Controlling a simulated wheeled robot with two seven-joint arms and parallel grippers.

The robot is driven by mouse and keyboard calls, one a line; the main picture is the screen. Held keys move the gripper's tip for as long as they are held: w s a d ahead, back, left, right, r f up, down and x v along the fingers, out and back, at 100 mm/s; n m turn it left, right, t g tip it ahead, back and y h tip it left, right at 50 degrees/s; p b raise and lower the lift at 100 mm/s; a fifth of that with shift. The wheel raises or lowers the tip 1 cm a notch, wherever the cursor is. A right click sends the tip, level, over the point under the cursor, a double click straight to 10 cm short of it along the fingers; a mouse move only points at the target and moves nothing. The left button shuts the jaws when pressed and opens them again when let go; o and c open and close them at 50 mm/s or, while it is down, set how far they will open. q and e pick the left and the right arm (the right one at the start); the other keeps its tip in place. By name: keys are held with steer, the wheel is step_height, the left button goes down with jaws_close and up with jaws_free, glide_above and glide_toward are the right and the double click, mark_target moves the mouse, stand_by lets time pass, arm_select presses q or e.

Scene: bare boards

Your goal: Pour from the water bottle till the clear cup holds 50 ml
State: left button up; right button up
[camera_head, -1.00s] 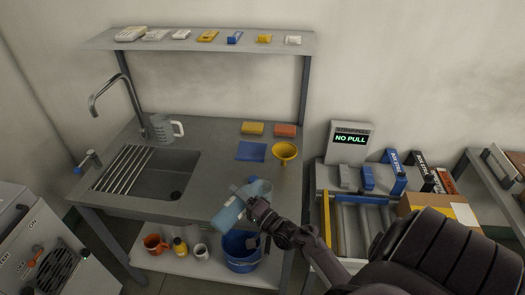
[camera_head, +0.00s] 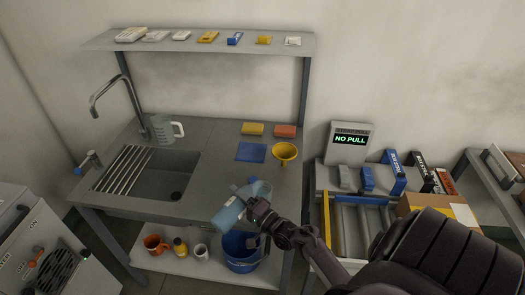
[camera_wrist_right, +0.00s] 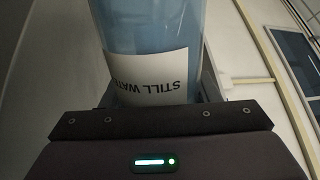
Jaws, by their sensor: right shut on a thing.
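The water bottle (camera_head: 229,214) is pale blue and lies tilted in my right gripper (camera_head: 243,196), over the front edge of the counter. The gripper is shut on it, and a finger crosses the bottle's side in the head view. In the right wrist view the bottle (camera_wrist_right: 150,28) fills the space between the fingers, with its white STILL WATER label upside down; its mouth is out of that view. I cannot make out a clear cup for certain. A pale measuring jug (camera_head: 166,130) with a handle stands behind the sink. My left gripper is not in view.
A yellow funnel (camera_head: 285,152), a blue cloth (camera_head: 251,151) and yellow and orange sponges lie on the counter (camera_head: 215,160). The sink (camera_head: 165,177) is at left. A blue bucket (camera_head: 241,253) and mugs stand on the lower shelf. A NO PULL display (camera_head: 350,140) is at right.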

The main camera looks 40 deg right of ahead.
steer(key=shift+r, duration=0.2)
stand_by(0.5)
steer(key=shift+f, duration=0.1)
stand_by(0.5)
steer(key=shift+a+f+n+y, duration=0.15)
steer(key=shift+f+n+y, duration=0.15)
steer(key=shift+n, duration=0.6)
steer(key=shift+a+n+b, duration=0.15)
steer(key=shift+n+b, duration=0.25)
steer(key=shift+n, duration=0.7)
steer(key=shift+y, duration=0.3)
